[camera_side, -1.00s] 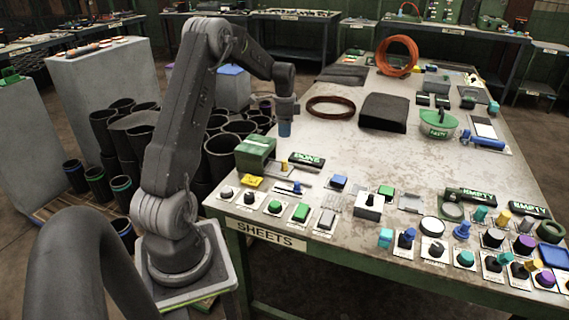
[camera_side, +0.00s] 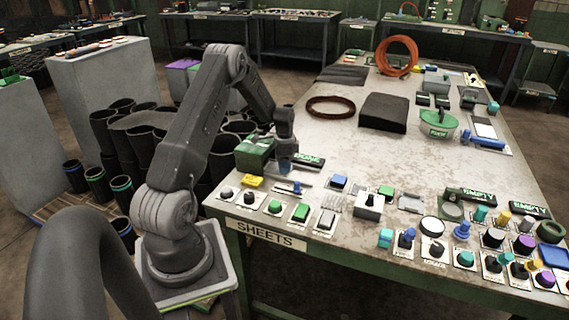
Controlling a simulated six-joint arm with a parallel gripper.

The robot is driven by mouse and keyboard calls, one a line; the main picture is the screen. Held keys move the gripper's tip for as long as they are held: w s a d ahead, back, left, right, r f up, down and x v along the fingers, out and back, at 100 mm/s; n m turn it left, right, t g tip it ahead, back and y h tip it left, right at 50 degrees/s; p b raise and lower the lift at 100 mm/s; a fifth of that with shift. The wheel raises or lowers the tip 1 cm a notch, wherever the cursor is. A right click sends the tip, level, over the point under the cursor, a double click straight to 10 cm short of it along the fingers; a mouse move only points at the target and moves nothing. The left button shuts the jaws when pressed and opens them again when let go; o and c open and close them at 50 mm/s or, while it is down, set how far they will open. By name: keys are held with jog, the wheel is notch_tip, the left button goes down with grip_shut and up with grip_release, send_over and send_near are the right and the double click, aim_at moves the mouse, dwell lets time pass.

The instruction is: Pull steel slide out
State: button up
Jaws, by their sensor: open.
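A green block-shaped device (camera_side: 254,156) stands at the near left of the table. A thin grey metal strip (camera_side: 291,181), which looks like the steel slide, lies low in front of it, partly covered. My gripper (camera_side: 286,164) points down just right of the green device, over the strip. Its bluish fingertips are open and close above the strip. At this size I cannot tell whether the fingers touch it. The small yellow-orange part seen on the strip earlier is hidden behind the fingers.
A black lettered plate (camera_side: 310,161) lies right beside the fingers. A small slider with a blue knob (camera_side: 297,187) and several buttons and knobs line the table's front edge. A dark coil (camera_side: 331,107) and a black folded sheet (camera_side: 384,114) lie further back. The table's middle is clear.

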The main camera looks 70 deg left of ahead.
jog(key=shift+c, duration=0.3)
grip_shut()
dwell(0.3)
